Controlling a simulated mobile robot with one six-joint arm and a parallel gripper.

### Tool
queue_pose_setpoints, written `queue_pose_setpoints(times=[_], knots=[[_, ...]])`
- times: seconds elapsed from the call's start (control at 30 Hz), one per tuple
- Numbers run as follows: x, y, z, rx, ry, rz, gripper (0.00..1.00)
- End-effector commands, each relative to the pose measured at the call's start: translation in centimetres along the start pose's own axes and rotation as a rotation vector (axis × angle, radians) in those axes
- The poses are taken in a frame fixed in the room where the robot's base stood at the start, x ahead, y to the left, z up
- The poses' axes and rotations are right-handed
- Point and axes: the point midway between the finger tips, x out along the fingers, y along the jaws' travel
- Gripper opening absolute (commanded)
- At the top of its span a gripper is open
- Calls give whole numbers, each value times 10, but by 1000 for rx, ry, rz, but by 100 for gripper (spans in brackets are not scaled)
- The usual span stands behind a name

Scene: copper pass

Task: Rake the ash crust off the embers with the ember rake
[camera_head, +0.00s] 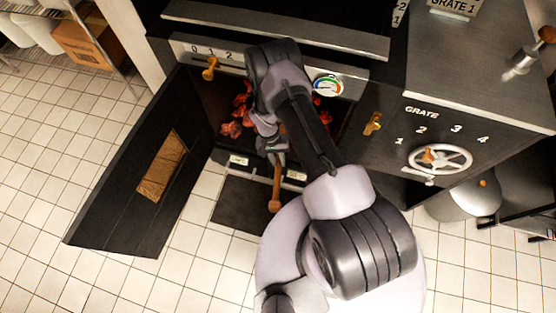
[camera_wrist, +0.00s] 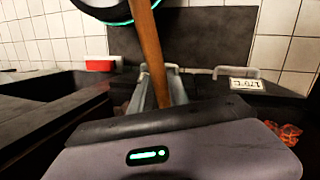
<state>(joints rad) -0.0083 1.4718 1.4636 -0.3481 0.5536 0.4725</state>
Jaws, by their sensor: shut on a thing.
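My gripper (camera_head: 271,150) is at the front of the open firebox, shut on the ember rake. The rake's wooden handle (camera_head: 276,188) sticks out below the gripper, toward the floor mat. In the wrist view the handle (camera_wrist: 148,50) runs up between the two fingers (camera_wrist: 159,88). The rake's head is hidden in both views. Red-orange embers (camera_head: 239,112) show left of my arm in the firebox, and more show to its right. A few embers (camera_wrist: 287,132) show at the right edge of the wrist view. I cannot make out the ash crust.
The firebox door (camera_head: 120,165) stands open at left. A brass knob (camera_head: 209,68) and a round gauge (camera_head: 328,86) sit above the opening. A dark plate (camera_head: 235,208) lies below; tiled floor is clear at left.

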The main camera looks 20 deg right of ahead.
Motion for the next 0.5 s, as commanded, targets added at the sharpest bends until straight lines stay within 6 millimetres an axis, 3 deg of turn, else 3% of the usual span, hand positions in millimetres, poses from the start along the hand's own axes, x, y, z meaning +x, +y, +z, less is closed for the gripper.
queue_pose_setpoints(times=[0.17,0.5], knots=[[0,0,2,0,-1,1,0],[4,-8,33,-1,-1,1,0]])
